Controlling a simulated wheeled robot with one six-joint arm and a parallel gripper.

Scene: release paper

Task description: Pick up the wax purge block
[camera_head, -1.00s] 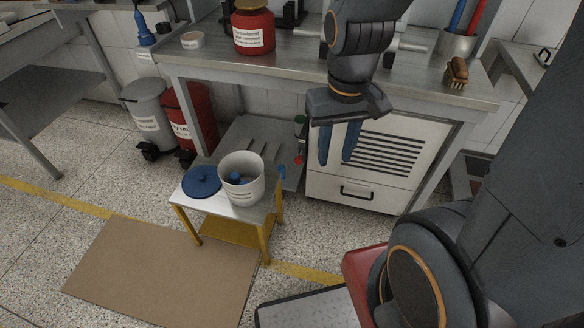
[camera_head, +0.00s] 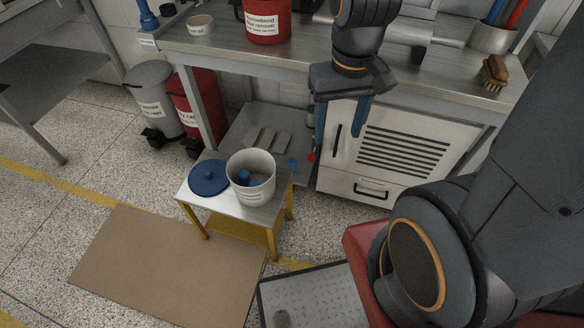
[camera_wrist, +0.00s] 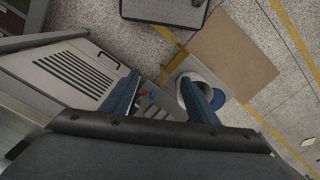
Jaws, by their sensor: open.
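I cannot pick out a wax purge block for certain in either view. A small dark object (camera_head: 283,319) lies on the patterned tray at the bottom edge of the head view, too cut off to identify. My gripper (camera_head: 340,130) points down in front of the white cabinet, its two blue fingers apart with nothing between them. In the wrist view my gripper (camera_wrist: 160,82) is also open and empty. A white bucket (camera_head: 262,195) with a blue item (camera_head: 244,177) inside stands on a small yellow-legged table, left of and below my gripper.
A blue lid (camera_head: 209,178) lies beside the bucket. The steel bench (camera_head: 420,75) holds a brush (camera_head: 495,72), a red container (camera_head: 268,22) and a cup (camera_head: 200,25). Grey and red bins stand under it at left. Brown sheet (camera_head: 165,265) and grey tray (camera_head: 315,300) lie low in front.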

